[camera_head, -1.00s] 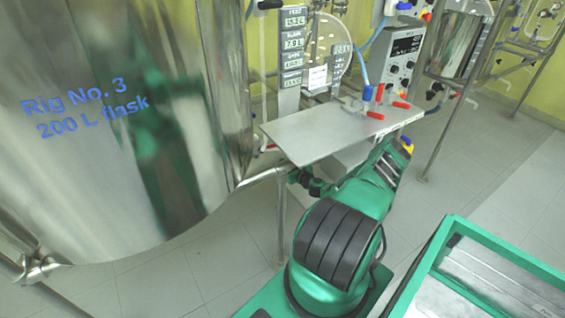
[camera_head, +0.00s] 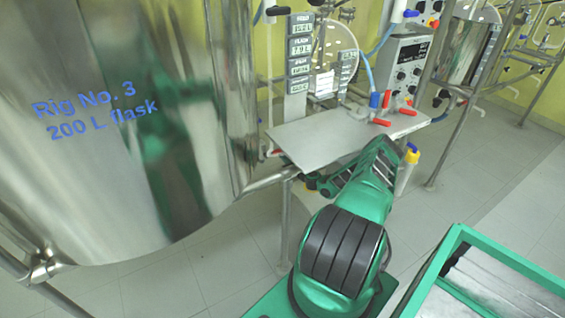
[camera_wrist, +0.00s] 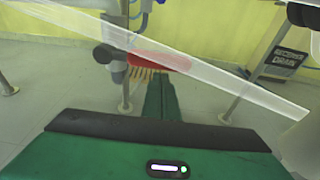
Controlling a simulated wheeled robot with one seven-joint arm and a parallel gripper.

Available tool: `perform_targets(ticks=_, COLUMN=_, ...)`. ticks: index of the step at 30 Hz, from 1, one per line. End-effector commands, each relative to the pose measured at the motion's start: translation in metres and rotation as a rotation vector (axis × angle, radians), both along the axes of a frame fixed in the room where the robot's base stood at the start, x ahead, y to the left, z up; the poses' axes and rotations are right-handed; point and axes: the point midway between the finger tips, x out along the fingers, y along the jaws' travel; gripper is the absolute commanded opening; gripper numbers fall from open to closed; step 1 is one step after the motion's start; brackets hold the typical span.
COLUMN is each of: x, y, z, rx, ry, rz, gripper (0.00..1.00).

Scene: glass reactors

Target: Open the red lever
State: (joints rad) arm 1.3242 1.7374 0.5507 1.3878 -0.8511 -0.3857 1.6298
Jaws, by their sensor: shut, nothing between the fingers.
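A red lever (camera_wrist: 160,61) lies roughly level in the wrist view, beside a grey pipe fitting (camera_wrist: 112,58). My gripper (camera_wrist: 158,84) is shut and empty, its narrow green end pointing at the lever and overlapping its lower edge in the picture. I cannot tell whether they touch. Orange ridges show just under the lever. In the head view several red levers show: one (camera_head: 381,122) at the steel shelf's back edge, one (camera_head: 408,111) to its right, and a small red piece (camera_head: 275,151) at the shelf's left end. My gripper is hidden there behind my arm and the shelf.
The steel shelf (camera_head: 318,140) lies above my forearm; a pale slanting band (camera_wrist: 215,75) crosses the wrist view. A large steel vessel (camera_head: 150,110) stands left. A blue-and-yellow fitting (camera_head: 409,165) is close right of my arm. A green-rimmed tray (camera_head: 440,262) is at lower right.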

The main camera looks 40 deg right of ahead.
Motion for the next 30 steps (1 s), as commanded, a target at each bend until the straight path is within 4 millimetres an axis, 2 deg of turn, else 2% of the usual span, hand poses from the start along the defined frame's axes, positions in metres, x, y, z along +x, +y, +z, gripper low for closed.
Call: perform_targets(ticks=30, x=0.0011, y=0.0024, z=0.0112, rx=0.001, ry=0.000, rz=0.004, gripper=0.00)
